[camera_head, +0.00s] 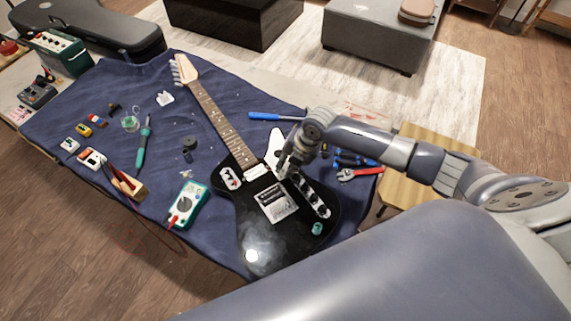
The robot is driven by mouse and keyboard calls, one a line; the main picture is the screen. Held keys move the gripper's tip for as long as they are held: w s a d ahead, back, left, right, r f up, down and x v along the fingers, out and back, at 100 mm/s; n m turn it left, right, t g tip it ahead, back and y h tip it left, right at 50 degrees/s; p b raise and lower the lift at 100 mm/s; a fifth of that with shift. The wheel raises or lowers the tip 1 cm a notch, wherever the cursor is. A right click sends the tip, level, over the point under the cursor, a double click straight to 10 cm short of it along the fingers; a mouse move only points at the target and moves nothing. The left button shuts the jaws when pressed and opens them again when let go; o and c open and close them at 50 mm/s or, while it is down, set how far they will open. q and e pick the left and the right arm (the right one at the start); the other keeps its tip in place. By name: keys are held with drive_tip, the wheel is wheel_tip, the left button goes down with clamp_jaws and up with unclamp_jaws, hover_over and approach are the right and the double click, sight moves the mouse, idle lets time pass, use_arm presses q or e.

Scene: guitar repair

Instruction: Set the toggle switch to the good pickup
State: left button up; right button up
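The black electric guitar (290,237) lies face up on a blue cloth, its neck pointing to the upper left. A dark control plate with several knobs (318,205) runs along the right side of its body. A small white plate with dark and red marks (231,178) sits on its left horn. I cannot make out the toggle switch for certain. My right gripper (286,168) reaches in from the right and points down at the upper end of the control plate, close over the body. It hides what lies under it. Its fingertips are too small to tell whether open or shut. My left gripper is not in view.
A multimeter (187,203) lies left of the guitar body. A green soldering iron (143,143) and small boxes (92,158) lie further left. A blue screwdriver (275,116) and a red wrench (358,174) lie near my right arm. A green amplifier (62,52) stands back left.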

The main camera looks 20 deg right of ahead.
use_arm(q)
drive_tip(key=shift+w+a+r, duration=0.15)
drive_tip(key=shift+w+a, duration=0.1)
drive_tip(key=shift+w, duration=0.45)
use_arm(e)
drive_tip(key=shift+w+a+f, duration=0.1)
drive_tip(key=shift+f, duration=0.45)
clamp_jaws()
drive_tip(key=shift+w+a+g+b, duration=0.1)
drive_tip(key=shift+w+g+b, duration=0.4)
drive_tip(key=shift+g+b, duration=0.5)
drive_tip(key=g+b, duration=0.2)
drive_tip(key=shift+w+f+m+h+b, duration=0.15)
drive_tip(key=shift+w+m+h+b, duration=0.15)
drive_tip(key=shift+w+h+b, duration=0.1)
drive_tip(key=shift+r+g+b, duration=0.2)
drive_tip(key=shift+g+b, duration=0.35)
drive_tip(key=shift+g, duration=0.15)
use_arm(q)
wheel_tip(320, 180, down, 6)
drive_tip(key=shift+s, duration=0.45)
